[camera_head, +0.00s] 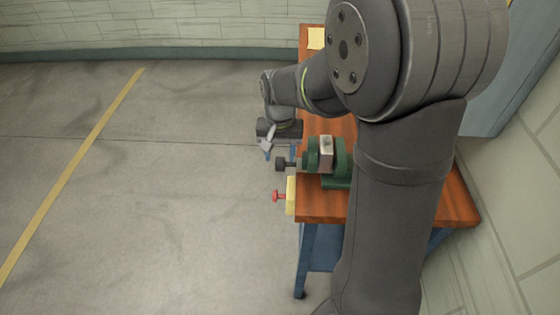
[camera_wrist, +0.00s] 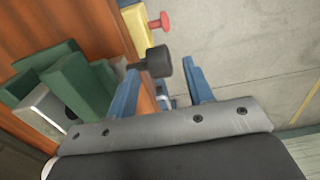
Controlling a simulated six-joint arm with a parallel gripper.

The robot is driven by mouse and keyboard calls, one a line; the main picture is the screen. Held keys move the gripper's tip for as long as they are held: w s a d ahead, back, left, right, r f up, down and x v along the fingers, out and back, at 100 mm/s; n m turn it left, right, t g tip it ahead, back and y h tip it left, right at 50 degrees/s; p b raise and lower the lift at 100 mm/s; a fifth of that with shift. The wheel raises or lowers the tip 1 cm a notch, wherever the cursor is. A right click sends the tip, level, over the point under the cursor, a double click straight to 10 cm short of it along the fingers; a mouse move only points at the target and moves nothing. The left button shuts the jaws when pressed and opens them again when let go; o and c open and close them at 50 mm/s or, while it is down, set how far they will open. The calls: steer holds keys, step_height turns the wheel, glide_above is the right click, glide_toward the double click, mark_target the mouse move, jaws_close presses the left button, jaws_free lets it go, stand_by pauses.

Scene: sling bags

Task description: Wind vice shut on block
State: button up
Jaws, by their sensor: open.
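The green vice (camera_head: 341,158) stands on the wooden bench near its left edge. A pale grey block (camera_head: 326,149) sits between its jaws; I cannot tell whether both jaws touch it. The vice's dark round handle (camera_head: 281,164) sticks out left past the bench edge. In the wrist view the vice (camera_wrist: 81,88), block (camera_wrist: 42,110) and handle (camera_wrist: 158,61) lie at left to centre. My gripper (camera_head: 268,152) is open just beyond the handle. In the wrist view my gripper's (camera_wrist: 160,70) blue fingers stand either side of the handle, which looks unheld.
A yellow box (camera_head: 291,195) with a red button (camera_head: 277,196) is fixed at the bench edge, close to the handle; the button also shows in the wrist view (camera_wrist: 159,21). A yellow item (camera_head: 316,38) lies at the bench's far end. The floor to the left is clear.

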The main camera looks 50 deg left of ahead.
mark_target(279, 163)
steer(key=shift+f, duration=1.9)
steer(key=c, duration=1)
steer(key=shift+s+d+t+y, duration=0.1)
steer(key=shift+s+t+y, duration=0.05)
steer(key=shift+t+y, duration=2.15)
